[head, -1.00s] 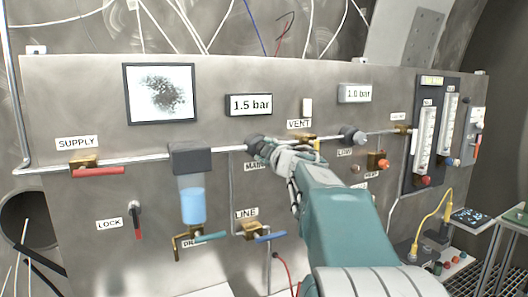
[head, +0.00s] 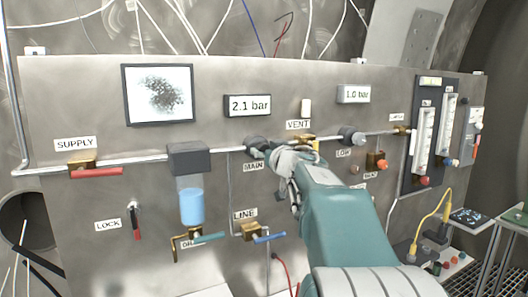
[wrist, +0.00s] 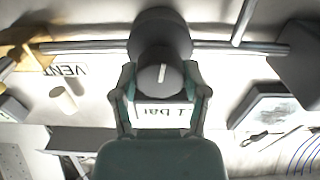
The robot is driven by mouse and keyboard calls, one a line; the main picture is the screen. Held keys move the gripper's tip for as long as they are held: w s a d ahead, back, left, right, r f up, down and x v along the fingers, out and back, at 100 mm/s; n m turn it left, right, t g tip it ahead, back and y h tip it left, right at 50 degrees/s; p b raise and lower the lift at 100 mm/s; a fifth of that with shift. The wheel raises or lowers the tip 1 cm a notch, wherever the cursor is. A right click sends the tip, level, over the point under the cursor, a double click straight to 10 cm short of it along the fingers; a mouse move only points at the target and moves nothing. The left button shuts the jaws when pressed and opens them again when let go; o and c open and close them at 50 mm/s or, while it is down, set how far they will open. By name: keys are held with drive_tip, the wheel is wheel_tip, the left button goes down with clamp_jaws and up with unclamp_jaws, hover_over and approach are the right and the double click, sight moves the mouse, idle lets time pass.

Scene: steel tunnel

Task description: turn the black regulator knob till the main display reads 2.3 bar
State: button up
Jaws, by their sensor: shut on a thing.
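The black regulator knob (wrist: 160,75) sits between the two fingers of my gripper (wrist: 162,92) in the wrist view, with a pale mark line on its face. In the head view my gripper (head: 278,160) reaches the panel at the MAIN label and is shut on the knob, whose dark body (head: 256,142) shows only in part behind the fingers. The main display (head: 248,105) above reads 2.1 bar. Part of that display (wrist: 165,114) shows upside down between my fingers in the wrist view.
A second display (head: 353,93) reads 1.0 bar above the LOW knob (head: 352,138). The VENT valve (head: 304,140) is close right of my gripper. A filter bowl with blue liquid (head: 191,205) is at left. The red SUPPLY handle (head: 98,172) lies along the pipe.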

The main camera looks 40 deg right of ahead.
drive_tip(key=m, duration=0.4)
drive_tip(key=shift+d+f+m, duration=0.1)
drive_tip(key=shift+f+m, duration=0.2)
drive_tip(key=shift+f, duration=0.05)
drive_tip(key=shift+m, duration=2)
drive_tip(key=o, duration=1.1)
drive_tip(key=shift+o, duration=0.2)
drive_tip(key=shift+r, duration=0.15)
drive_tip(key=shift+s, duration=0.1)
